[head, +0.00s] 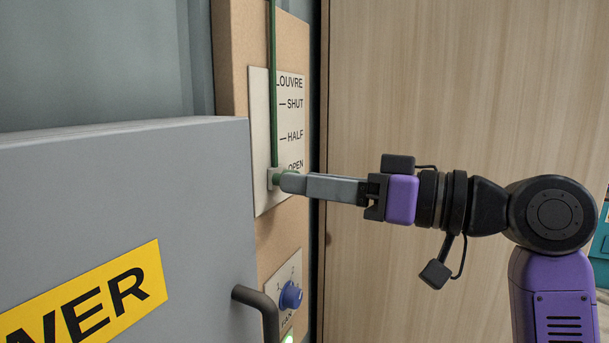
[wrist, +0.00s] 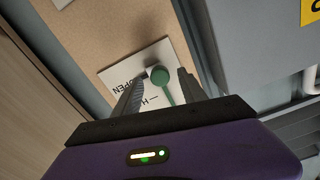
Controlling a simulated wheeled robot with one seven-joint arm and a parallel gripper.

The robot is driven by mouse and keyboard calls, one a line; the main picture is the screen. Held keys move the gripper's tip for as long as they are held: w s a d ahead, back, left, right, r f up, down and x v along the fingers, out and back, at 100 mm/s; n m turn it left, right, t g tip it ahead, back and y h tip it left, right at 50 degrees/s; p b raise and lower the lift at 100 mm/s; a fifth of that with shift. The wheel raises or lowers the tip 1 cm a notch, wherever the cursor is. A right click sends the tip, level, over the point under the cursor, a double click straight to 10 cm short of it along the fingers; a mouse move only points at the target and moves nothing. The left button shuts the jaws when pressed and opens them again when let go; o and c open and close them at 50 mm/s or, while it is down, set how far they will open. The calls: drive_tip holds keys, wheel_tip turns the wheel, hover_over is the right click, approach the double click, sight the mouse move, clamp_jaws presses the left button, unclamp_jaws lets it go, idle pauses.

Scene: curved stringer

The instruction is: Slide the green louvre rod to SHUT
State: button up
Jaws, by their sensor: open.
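The green louvre rod (head: 273,90) runs upright down the louvre plate (head: 292,131), which is marked SHUT at the top, HALF in the middle and OPEN at the bottom. Its lower end is level with the OPEN mark in the head view. My gripper (head: 285,183) reaches in from the right at the OPEN height. It is open, with gaps beside the knob. In the head view the fingers partly hide the knob.
A grey door or panel (head: 120,210) with a yellow sign (head: 90,298) and a dark handle (head: 262,305) stands at the left, close to the plate. A blue fan knob (head: 290,295) is below. A wooden panel (head: 450,80) is behind my arm.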

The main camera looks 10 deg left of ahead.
drive_tip(key=shift+w+a, duration=0.25)
drive_tip(key=shift+a, duration=0.45)
clamp_jaws()
idle(1.0)
